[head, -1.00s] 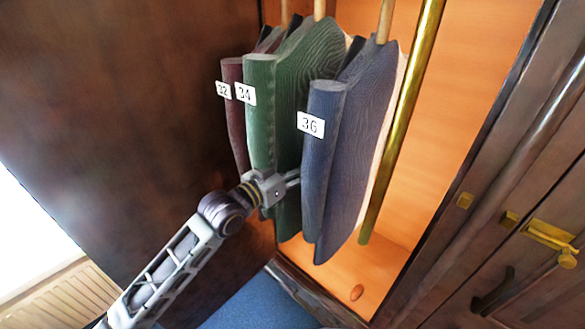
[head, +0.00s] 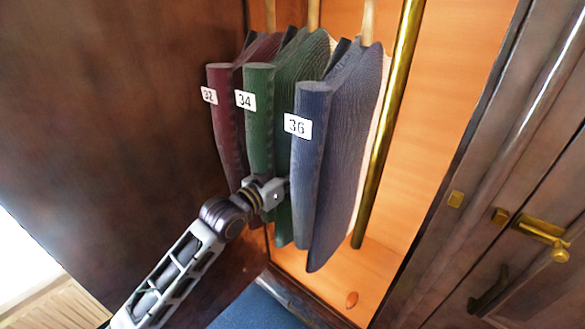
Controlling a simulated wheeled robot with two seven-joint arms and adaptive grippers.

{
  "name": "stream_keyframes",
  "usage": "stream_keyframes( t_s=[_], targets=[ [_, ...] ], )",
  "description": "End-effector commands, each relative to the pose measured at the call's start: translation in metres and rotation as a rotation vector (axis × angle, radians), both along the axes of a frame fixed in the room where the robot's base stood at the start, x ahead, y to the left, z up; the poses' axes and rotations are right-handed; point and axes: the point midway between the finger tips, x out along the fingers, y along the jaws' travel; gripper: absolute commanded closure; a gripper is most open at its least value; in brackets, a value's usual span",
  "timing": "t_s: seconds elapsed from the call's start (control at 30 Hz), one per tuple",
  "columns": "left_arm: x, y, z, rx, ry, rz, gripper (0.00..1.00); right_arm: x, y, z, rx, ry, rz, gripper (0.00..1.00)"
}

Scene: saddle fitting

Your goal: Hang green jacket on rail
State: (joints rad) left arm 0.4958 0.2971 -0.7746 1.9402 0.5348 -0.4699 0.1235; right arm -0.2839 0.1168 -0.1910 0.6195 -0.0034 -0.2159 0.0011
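The green jacket (head: 259,125), with a white tag reading 34, hangs in the open wardrobe between a maroon jacket (head: 225,120) tagged 32 and a blue jacket (head: 345,150) tagged 36. Wooden hanger parts rise above the jackets and run out of the top of the picture. My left gripper (head: 275,190) is at the lower front of the green jacket, overlapping it, close to the blue jacket's left edge. Its fingertips are mostly hidden, so I cannot tell whether it grips cloth. No horizontal rail shows clearly. My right gripper is out of view.
A brass bar (head: 388,120) runs down just right of the blue jacket. The orange wardrobe interior (head: 445,100) is free to its right. A dark wooden panel (head: 110,120) stands at left, and dark doors with brass fittings (head: 540,230) at right.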

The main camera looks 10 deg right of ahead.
Motion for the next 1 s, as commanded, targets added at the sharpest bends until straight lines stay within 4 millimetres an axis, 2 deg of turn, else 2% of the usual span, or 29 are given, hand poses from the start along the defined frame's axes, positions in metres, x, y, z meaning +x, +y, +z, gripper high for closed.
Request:
stream_keyframes(
  t_s=[0.27,0.63,0.67,0.83,1.0],
  targets=[
    [0.000,0.000,-0.006,-0.003,-0.004,0.000,0.89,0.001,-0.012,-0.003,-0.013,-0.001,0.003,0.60],
    [0.000,0.000,-0.007,-0.003,-0.004,0.000,0.89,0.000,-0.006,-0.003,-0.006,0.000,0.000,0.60],
    [0.000,0.000,-0.007,-0.003,-0.004,0.000,0.47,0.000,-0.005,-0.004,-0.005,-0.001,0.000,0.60],
    [0.000,0.000,-0.007,-0.003,-0.003,0.000,0.25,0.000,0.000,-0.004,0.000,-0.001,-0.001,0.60],
    [0.000,0.000,-0.008,-0.002,-0.001,0.000,0.23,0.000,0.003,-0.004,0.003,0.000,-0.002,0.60]
  ],
)
